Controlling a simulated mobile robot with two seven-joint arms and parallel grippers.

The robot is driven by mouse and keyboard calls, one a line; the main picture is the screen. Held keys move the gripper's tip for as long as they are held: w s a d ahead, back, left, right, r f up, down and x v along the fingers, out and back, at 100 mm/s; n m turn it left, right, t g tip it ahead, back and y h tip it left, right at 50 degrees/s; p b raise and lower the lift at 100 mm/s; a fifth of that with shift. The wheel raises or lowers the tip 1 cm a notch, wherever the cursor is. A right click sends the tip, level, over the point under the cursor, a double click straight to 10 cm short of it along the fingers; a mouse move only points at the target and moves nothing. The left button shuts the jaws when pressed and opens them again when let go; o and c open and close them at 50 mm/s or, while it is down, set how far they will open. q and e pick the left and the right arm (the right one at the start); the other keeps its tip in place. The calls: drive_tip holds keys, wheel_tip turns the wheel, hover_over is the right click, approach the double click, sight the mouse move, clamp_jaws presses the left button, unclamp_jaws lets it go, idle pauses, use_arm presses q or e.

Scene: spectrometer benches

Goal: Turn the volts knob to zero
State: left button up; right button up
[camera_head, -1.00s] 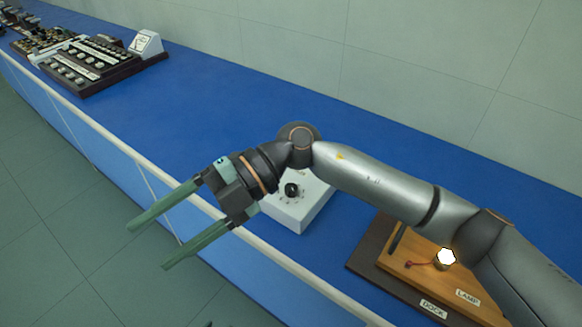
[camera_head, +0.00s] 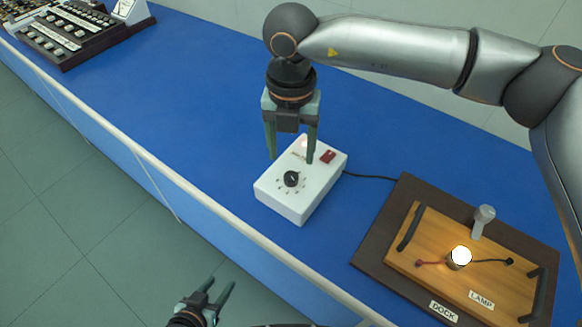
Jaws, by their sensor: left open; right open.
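A white box (camera_head: 283,205) stands on the blue bench with a black round knob (camera_head: 291,179) on its top face, ringed by small marks too fine to read. My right gripper (camera_head: 291,160) points down over the far part of the box, its open fingers a little beyond the knob and apart from it. Whether its fingertips touch the box top cannot be told. My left gripper (camera_head: 221,281) is open and empty at the bottom edge, low in front of the bench.
A red switch (camera_head: 328,157) sits on the box's right side, and a black cable (camera_head: 370,177) runs right to a dark dock board (camera_head: 380,240). A wooden lamp board (camera_head: 430,240) there bears a lit lamp (camera_head: 460,257). Key-covered equipment (camera_head: 65,35) stands far left. A pale rail (camera_head: 190,190) edges the bench.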

sight(291, 176)
wheel_tip(291, 176, down, 7)
drive_tip(key=shift+r+p, duration=0.1)
drive_tip(key=shift+p, duration=0.2)
clamp_jaws()
idle(0.5)
